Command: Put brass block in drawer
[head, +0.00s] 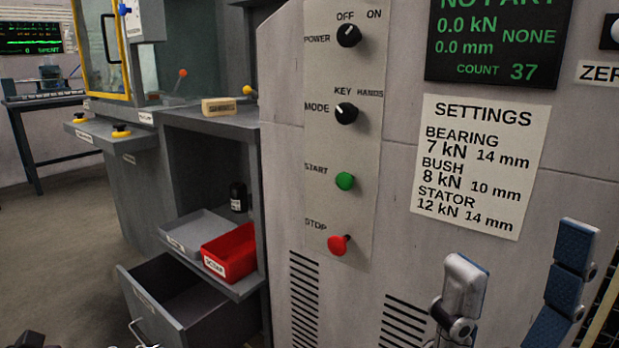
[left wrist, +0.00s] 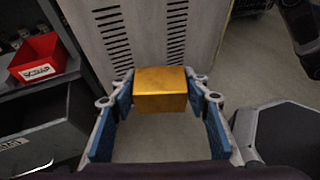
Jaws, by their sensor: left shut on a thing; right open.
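The brass block (left wrist: 161,88) is a gold-coloured box held between the fingertips of my left gripper (left wrist: 160,92) in the left wrist view. The block does not show in the head view. The grey drawer (head: 148,308) is pulled open low at the left of the head view, and its visible inside looks dark and empty. The drawer (left wrist: 62,134) also shows at the left of the left wrist view, to the left of the held block and apart from it. My right gripper (head: 520,250) is open and empty at the lower right of the head view, in front of the machine panel.
A red bin (head: 230,252) and a grey tray (head: 190,236) sit on the shelf above the drawer, with a dark bottle (head: 238,197) behind. The machine cabinet (head: 285,190), with knobs and buttons, stands right of the drawer. Open floor (head: 60,240) lies to the left.

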